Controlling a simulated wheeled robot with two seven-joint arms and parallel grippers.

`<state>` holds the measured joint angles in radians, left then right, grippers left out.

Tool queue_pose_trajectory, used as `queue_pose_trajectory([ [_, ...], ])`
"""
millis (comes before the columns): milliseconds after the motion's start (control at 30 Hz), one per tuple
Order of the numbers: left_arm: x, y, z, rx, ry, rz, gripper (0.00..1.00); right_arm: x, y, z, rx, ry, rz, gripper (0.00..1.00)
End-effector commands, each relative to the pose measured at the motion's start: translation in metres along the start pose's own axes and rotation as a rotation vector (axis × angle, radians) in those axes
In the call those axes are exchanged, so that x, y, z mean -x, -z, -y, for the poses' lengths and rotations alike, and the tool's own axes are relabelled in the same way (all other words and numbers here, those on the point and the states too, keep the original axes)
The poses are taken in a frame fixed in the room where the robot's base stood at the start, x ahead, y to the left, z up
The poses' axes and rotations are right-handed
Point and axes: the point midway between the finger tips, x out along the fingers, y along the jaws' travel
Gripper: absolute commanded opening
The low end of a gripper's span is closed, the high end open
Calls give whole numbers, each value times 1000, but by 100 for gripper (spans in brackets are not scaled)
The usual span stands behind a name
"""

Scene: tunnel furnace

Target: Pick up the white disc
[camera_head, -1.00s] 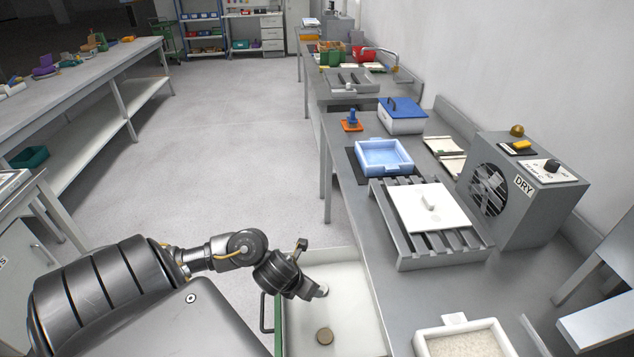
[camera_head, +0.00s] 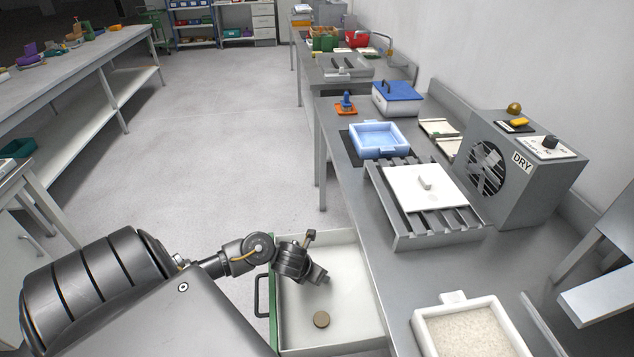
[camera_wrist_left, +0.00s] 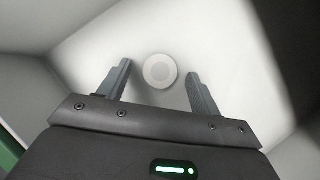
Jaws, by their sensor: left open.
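A small round white disc (camera_wrist_left: 160,71) lies on the pale floor of the open drawer (camera_head: 355,300). In the left wrist view it sits between and slightly beyond the two fingertips, with a gap on each side. My left gripper (camera_wrist_left: 158,72) is open and empty, pointing down into the drawer. In the head view the left gripper (camera_head: 322,279) is over the drawer's middle, and I cannot make out the white disc there; the gripper seems to cover it. My right gripper is not in view.
The drawer has raised walls and a green front with a handle (camera_head: 260,296). The bench at right holds a slatted rack (camera_head: 440,238), a blue tray (camera_head: 379,139), a dryer box (camera_head: 520,185) and a granule-filled tray (camera_head: 425,335).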

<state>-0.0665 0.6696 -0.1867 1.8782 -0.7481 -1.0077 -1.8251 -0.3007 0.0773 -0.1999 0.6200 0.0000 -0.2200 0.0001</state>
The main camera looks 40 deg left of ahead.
Motion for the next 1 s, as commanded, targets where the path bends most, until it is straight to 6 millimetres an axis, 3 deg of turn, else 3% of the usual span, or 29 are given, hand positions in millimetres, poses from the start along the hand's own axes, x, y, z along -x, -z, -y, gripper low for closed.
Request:
queue_pose_trajectory([
  [233, -1, 0, 0, 0, 0, 1, 64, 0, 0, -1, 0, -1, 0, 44],
  [600, -1, 0, 0, 0, 0, 1, 16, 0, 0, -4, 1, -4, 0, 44],
  [833, 0, -2, 0, 0, 0, 1, 16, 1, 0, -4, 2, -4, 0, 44],
  [1000, 20, -14, 0, -2, 0, 4, 16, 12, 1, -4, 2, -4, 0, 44],
])
